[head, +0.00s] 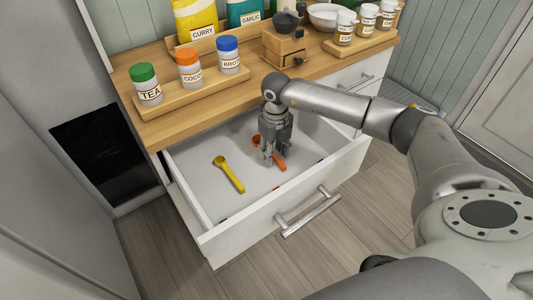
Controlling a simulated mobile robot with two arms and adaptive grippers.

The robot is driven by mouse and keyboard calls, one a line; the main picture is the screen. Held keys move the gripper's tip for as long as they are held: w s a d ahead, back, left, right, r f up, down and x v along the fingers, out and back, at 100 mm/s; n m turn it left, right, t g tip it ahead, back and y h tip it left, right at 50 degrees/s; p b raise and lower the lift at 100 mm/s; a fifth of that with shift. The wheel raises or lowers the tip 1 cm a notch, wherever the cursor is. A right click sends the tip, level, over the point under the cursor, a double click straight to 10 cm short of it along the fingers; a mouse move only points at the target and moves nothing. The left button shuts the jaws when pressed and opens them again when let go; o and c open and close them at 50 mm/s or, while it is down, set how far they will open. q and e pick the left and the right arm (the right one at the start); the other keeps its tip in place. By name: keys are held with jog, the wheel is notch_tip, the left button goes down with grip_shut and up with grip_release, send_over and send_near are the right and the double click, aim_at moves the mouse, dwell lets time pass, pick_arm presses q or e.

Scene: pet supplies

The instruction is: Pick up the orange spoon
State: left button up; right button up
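The orange spoon (281,164) lies in the open white drawer (205,207), right of the yellow spoon (230,175). My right gripper (271,162) points down into the drawer, directly over the orange spoon. Its fingers cover the middle of the spoon; one end shows behind them and the other in front. I cannot tell whether the fingers touch or grip it. My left gripper is not in view.
The drawer's front wall and handle (308,212) stand toward me. Above the drawer, a wooden counter (190,120) holds a rack of labelled jars (189,69), a grinder (285,45) and more jars (368,19). Small coloured bits show at the drawer's edges.

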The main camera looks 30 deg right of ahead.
jog(key=shift+f, duration=0.65)
jog(key=shift+r, duration=0.1)
grip_shut()
jog(key=shift+r, duration=0.1)
